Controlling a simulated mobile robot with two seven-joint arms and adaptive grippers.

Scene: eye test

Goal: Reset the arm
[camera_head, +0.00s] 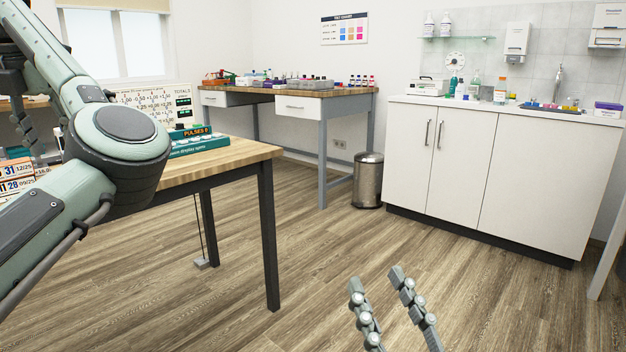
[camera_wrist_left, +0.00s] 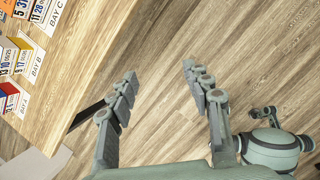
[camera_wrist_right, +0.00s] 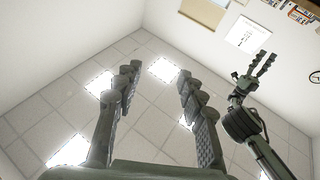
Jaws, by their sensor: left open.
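My left gripper (camera_head: 38,138) hangs at the left edge of the head view, fingers down, partly cut off by the frame and my arm. In the left wrist view its fingers (camera_wrist_left: 160,74) are spread, with nothing between them, over the table's edge and floor. My right gripper (camera_head: 375,279) rises from the bottom of the head view, fingers pointing up over bare floor. In the right wrist view its fingers (camera_wrist_right: 158,72) are apart and empty, facing the ceiling. My other arm and its gripper (camera_wrist_right: 262,65) show at the right of that view.
A wooden table (camera_head: 232,151) stands beside my left arm, with date cards (camera_head: 14,176), a teal box (camera_head: 192,143) and a totals board (camera_head: 150,102). A bin (camera_head: 368,181), a back workbench (camera_head: 345,93) and a white cabinet (camera_head: 450,165) stand farther off. The middle floor is clear.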

